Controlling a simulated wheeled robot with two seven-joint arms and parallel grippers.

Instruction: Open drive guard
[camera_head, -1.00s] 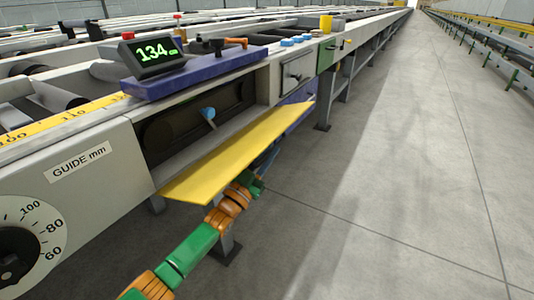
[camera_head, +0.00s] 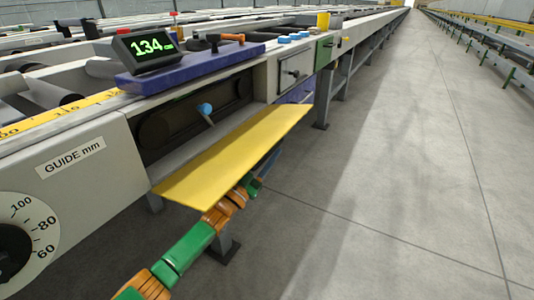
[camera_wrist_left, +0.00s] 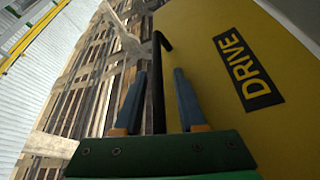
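The drive guard (camera_head: 235,155) is a yellow flap that hangs folded outward along its lower edge, below a dark opening (camera_head: 195,115) in the machine's front. Its inner face shows in the head view. Its outer face, with a black DRIVE label (camera_wrist_left: 243,70), shows in the left wrist view. A thin black bar handle (camera_wrist_left: 158,85) stands by that face. My left gripper (camera_wrist_left: 160,75) is under the guard, its fingers apart on either side of the handle, with gaps visible. In the head view the guard hides part of this gripper (camera_head: 255,186). My right gripper is out of view.
Above the opening is a blue shelf (camera_head: 195,68) with a display (camera_head: 148,46) reading 134. A blue knob (camera_head: 205,109) sits in the opening. A GUIDE dial (camera_head: 20,240) is at the left. Table legs (camera_head: 323,100) stand below; the floor (camera_head: 410,170) at right is clear.

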